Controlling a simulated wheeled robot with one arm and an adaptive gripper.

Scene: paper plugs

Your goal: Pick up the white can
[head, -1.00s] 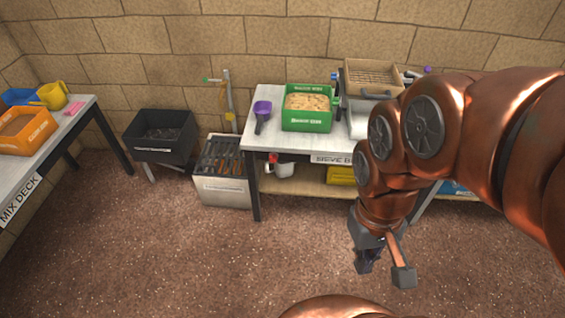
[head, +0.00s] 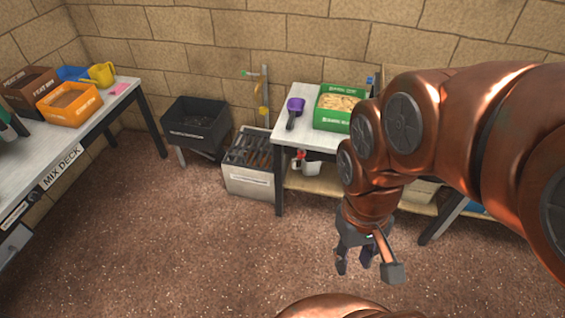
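A white can-like object (head: 311,167) with a red part beside it is on the lower shelf under the right bench, partly in shadow. It is small in view and I cannot make out its full shape. My gripper (head: 367,267) hangs over the floor in front of that bench, to the right of the white object in the picture and apart from it. Its fingers are spread and nothing shows between them. My arm covers the right part of the bench.
The right bench (head: 308,134) carries a purple scoop (head: 294,111) and a green box (head: 338,108). Left of it stand a grey metal bin (head: 250,180) and a black tub (head: 197,128). The mix deck table (head: 105,107) runs along the left. The floor between is clear.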

